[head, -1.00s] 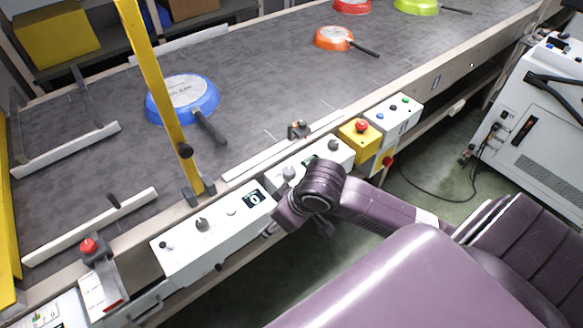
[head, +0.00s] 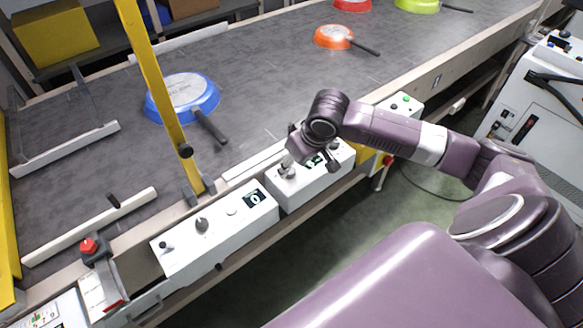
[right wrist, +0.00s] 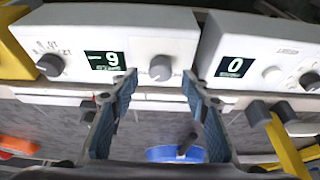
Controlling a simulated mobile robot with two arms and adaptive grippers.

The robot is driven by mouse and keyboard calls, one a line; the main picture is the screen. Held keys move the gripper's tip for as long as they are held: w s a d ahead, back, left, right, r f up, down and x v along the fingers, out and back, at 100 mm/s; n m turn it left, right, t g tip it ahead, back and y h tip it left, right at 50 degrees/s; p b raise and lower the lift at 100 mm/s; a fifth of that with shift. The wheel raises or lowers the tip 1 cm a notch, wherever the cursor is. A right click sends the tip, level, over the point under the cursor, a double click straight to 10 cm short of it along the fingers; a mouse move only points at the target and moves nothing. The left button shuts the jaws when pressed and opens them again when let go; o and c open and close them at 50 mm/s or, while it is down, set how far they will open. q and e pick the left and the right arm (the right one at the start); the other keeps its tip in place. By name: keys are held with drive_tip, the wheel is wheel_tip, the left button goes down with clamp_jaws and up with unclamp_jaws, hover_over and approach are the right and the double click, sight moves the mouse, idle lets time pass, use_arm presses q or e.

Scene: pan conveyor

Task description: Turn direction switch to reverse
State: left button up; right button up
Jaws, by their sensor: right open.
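The right-hand white control box (head: 305,187) carries a dark display and two grey knobs. The wrist view shows its display (right wrist: 104,60), reading about "-9", with one knob (right wrist: 160,68) beside it and another knob (right wrist: 50,65) at the far end. Which knob is the direction switch I cannot tell; the labels are too small. My right gripper (head: 287,168) is over the end of this box nearest the other box. In the wrist view my right gripper (right wrist: 159,78) is open, its blue-grey fingers on either side of the nearer knob. Contact cannot be told. My left gripper is not in view.
A second white box (head: 215,232) with knobs and a "0" display stands to the left. A yellow post (head: 158,85) rises behind it. A blue pan (head: 180,97) and an orange pan (head: 333,38) lie on the conveyor. A red button (head: 88,246) is at lower left.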

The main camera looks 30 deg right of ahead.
drive_tip(key=shift+x, duration=1.35)
